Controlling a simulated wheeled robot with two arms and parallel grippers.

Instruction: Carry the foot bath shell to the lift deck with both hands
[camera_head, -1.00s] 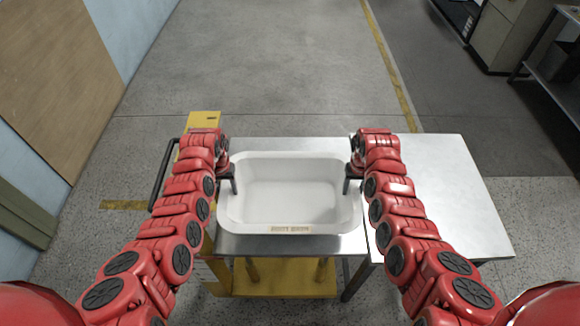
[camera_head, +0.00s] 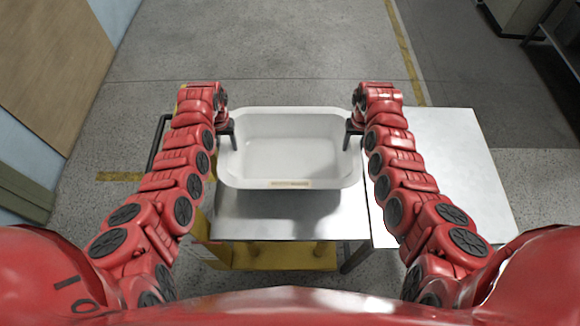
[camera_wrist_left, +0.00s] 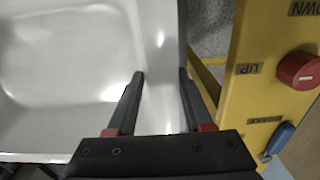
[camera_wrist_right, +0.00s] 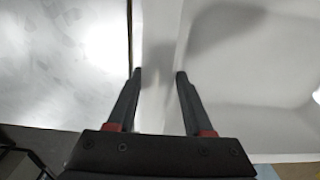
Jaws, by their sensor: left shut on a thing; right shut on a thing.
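The white foot bath shell (camera_head: 290,150) is a rectangular basin with a tan label on its near wall. It is level between my arms, over the bare steel lift deck (camera_head: 285,222) of the yellow lift. A shadow on the deck below suggests a gap, though its underside is hidden. My left gripper (camera_head: 233,141) is shut on the shell's left rim; the left wrist view shows the rim between its fingers (camera_wrist_left: 160,75). My right gripper (camera_head: 348,141) is shut on the right rim, between its fingers in the right wrist view (camera_wrist_right: 158,75).
A steel table (camera_head: 445,180) adjoins the deck on the right, and its top is clear. The lift's yellow control panel (camera_wrist_left: 255,90) with a red button is close beside my left gripper. Open floor (camera_head: 250,55) lies beyond.

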